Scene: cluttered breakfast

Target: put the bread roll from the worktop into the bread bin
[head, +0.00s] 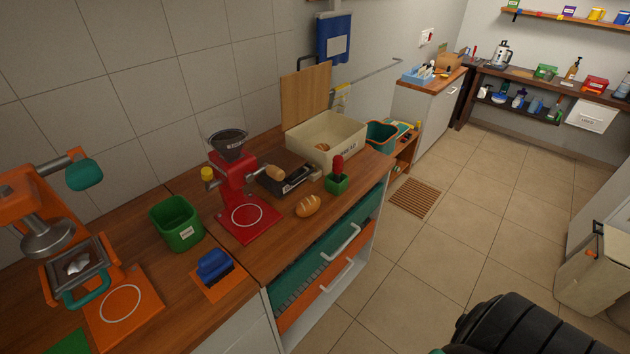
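The bread roll (307,206) is golden brown with pale scores. It lies on the wooden worktop (262,262) near the front edge, to the right of the red grinder. The bread bin (346,145) is a cream box at the back right of the worktop, with its wooden lid (304,92) standing open against the wall. A small brown item (322,147) shows inside it, partly hidden by the front wall. Neither of my grippers is in view.
A red grinder (235,178), a black scale-like device (288,183) and a small green pot with a red-topped item (337,182) stand near the roll. A green bin (177,224), a blue brush (213,266) and an orange machine (42,205) are left. Tiled floor lies right.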

